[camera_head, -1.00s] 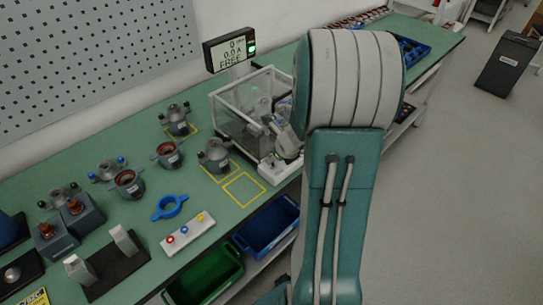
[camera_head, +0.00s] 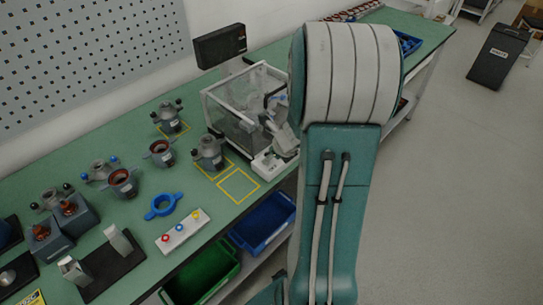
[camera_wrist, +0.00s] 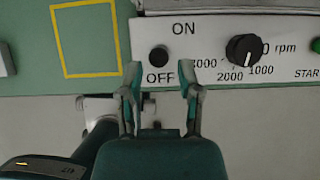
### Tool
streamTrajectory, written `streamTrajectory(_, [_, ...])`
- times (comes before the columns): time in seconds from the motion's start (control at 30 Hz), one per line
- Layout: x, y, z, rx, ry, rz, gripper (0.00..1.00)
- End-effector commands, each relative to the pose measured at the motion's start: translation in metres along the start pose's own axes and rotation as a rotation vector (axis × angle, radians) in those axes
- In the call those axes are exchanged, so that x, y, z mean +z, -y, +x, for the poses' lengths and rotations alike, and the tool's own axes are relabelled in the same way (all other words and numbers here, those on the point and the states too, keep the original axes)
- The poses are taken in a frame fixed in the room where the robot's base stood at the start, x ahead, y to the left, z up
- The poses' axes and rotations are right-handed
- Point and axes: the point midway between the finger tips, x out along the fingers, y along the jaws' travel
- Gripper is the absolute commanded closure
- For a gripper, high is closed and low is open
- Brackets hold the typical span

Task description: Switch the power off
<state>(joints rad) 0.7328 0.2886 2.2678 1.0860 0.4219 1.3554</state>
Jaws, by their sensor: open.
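In the wrist view, a white control panel (camera_wrist: 205,60) carries the labels ON and OFF with a round black switch (camera_wrist: 158,58) between them. Which way the switch is set I cannot tell from its shape. My gripper (camera_wrist: 159,78) is open, with its two fingertips either side of the OFF label, just below the switch. Nothing is between the fingers. In the head view the display (camera_head: 220,46) above the clear-walled test box (camera_head: 235,112) is dark, with a small red spot at its right edge. My arm hides part of the box.
A black speed knob (camera_wrist: 243,47) and a green START button (camera_wrist: 316,46) sit right of the switch. Stators, a blue ring (camera_head: 163,205) and a button box (camera_head: 183,231) stand on the green bench left of the box. Blue (camera_head: 263,222) and green bins sit below.

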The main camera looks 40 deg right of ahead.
Motion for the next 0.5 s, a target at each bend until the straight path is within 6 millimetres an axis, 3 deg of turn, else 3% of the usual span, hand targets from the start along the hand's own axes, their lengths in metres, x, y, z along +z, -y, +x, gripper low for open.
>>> streamTrajectory(0.2, [0.000, 0.000, -0.002, 0.000, 0.000, 0.000, 0.54])
streamTrajectory(0.5, [0.000, 0.000, -0.027, -0.002, 0.001, 0.000, 0.54])
